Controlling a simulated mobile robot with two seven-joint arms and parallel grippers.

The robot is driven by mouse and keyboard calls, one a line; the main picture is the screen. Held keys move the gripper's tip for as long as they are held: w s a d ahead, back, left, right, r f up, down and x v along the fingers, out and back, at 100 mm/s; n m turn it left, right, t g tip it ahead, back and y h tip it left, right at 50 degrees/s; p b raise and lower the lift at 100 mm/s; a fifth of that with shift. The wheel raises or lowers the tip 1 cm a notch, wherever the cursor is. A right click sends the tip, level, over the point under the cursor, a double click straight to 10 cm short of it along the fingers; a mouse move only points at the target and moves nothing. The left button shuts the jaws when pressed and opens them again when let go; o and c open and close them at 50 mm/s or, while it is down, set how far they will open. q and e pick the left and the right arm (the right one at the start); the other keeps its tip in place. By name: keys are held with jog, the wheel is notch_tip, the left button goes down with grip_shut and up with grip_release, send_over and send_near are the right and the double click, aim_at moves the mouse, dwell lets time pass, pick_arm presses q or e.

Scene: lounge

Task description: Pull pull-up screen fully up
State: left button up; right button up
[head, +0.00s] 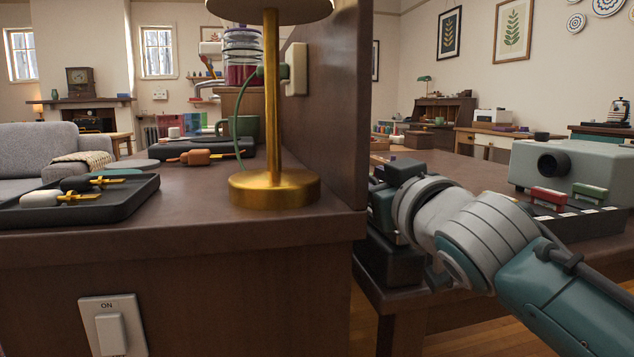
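I cannot pick out a pull-up screen with certainty in the head view. My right arm comes in from the right, and its dark gripper (384,212) is at the left end of the brown table (465,172), beside an upright brown panel (330,100). The fingertips are hidden or too dark to make out, so I cannot tell whether they are open or hold anything. A dark block (390,264) shows just below the wrist, at the table's edge. My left gripper is not in view.
A grey projector (572,168) stands on the table at right, with red and green blocks in front. A brass lamp (272,185) and a dark tray (85,204) stand on the near brown counter. A switch plate (112,325) is on its front.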

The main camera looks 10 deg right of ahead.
jog(key=shift+c, duration=0.2)
grip_shut()
dwell(1.1)
